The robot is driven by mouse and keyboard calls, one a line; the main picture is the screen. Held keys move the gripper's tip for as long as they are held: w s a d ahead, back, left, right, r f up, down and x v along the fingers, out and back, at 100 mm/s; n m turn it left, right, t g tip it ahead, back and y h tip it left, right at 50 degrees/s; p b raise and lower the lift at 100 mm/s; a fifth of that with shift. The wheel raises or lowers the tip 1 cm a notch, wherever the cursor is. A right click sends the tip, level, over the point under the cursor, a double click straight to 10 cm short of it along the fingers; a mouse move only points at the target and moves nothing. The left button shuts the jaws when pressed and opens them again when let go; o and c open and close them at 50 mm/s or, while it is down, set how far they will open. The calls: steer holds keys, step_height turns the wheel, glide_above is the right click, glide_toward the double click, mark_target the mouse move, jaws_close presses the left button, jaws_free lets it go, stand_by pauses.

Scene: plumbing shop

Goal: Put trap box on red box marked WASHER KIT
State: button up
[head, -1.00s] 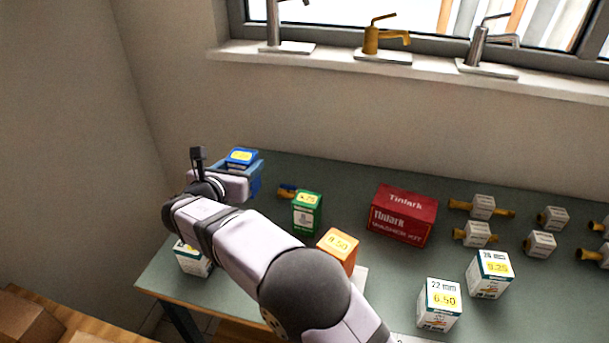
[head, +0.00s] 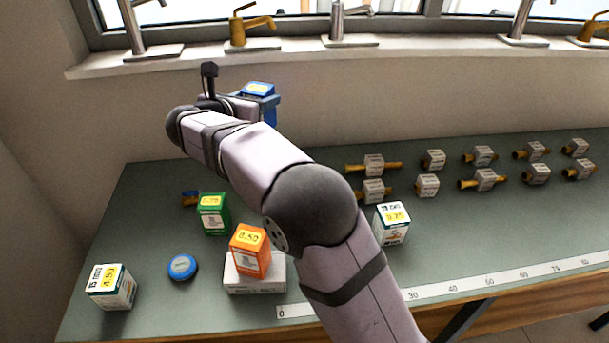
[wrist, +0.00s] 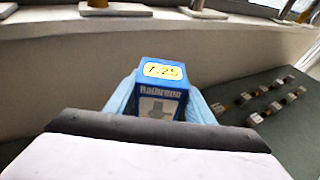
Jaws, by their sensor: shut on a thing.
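My gripper (head: 262,104) is shut on a blue box (head: 257,88) with a yellow price label on top. The box is held upright, above the back of the bench and in front of the wall. In the wrist view the blue box (wrist: 160,101) sits between the light blue fingers, with a grey fitting pictured on its front; I cannot read the word trap on it. The red WASHER KIT box is not visible now; in the earlier head view it stood right of the green box, an area my arm now covers.
A green box (head: 213,214), an orange box (head: 250,252) on a white box (head: 240,287), a blue round tin (head: 182,268) and white boxes (head: 111,288) (head: 391,223) stand on the bench (head: 150,215). Several tagged brass fittings (head: 374,166) lie at the right. Taps line the sill.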

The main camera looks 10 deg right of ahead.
steer(key=s+d+f+m+g+h, duration=0.2)
steer(key=s+d+f+m+h, duration=0.15)
steer(key=s+d, duration=0.45)
steer(key=shift+w+d+f+p, duration=0.3)
steer(key=shift+w+d+f, duration=0.05)
steer(key=shift+f, duration=1.2)
steer(key=shift+w+d+f+p, duration=0.3)
steer(key=shift+d+f, duration=0.05)
steer(key=shift+f, duration=1.2)
steer(key=shift+w+d+f+p, duration=0.3)
steer(key=shift+w+d+f, duration=0.05)
steer(key=shift+f, duration=1.2)
steer(key=shift+f, duration=0.1)
steer(key=o, duration=1.2)
steer(key=shift+f, duration=0.1)
